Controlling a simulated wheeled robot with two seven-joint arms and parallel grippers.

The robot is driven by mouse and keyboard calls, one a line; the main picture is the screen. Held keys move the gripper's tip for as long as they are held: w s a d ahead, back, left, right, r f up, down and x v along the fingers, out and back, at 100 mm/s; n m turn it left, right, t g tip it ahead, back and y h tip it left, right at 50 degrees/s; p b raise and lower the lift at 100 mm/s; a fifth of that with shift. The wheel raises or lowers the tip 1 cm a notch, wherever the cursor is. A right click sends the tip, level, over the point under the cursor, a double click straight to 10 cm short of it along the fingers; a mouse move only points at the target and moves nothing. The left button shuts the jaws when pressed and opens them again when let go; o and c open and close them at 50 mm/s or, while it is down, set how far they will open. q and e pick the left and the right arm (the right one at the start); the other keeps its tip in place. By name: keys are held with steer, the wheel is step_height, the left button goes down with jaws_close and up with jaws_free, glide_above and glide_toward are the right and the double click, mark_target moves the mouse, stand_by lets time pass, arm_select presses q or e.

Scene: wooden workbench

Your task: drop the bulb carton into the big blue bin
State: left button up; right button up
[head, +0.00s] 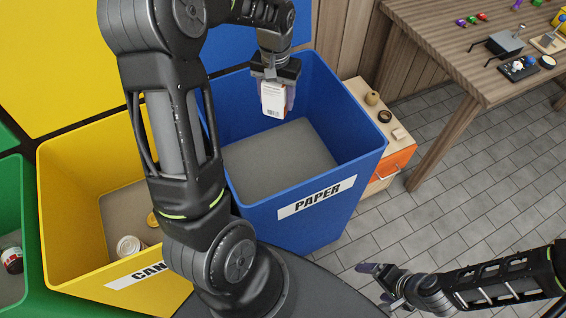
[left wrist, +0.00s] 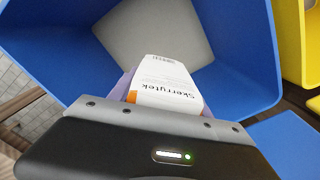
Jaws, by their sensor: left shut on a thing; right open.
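The bulb carton (head: 273,100) is a small white box with an orange edge. In the left wrist view the carton (left wrist: 168,85) shows the word "Skerrytek". My left gripper (head: 275,88) is shut on it and holds it over the big blue bin (head: 309,213), inside the outline of its opening. The bin bears a "PAPER" label, and its grey floor looks empty. The bin also fills much of the left wrist view (left wrist: 240,70). My right gripper (head: 385,284) is open and empty, low at the right, away from the bin.
A yellow bin (head: 75,200) labelled "CAN..." holds a can (head: 130,246). A green bin (head: 30,270) with a dark red can stands at far left. A small drawer cabinet (head: 393,160) stands right of the blue bin. A wooden workbench (head: 430,40) with several small items is at the upper right.

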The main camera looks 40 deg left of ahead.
arm_select(q)
step_height(320, 180, down, 6)
steer(key=b, duration=0.4)
stand_by(0.3)
steer(key=o, duration=1.4)
step_height(320, 180, up, 8)
steer(key=shift+f, duration=0.1)
steer(key=shift+w, duration=0.15)
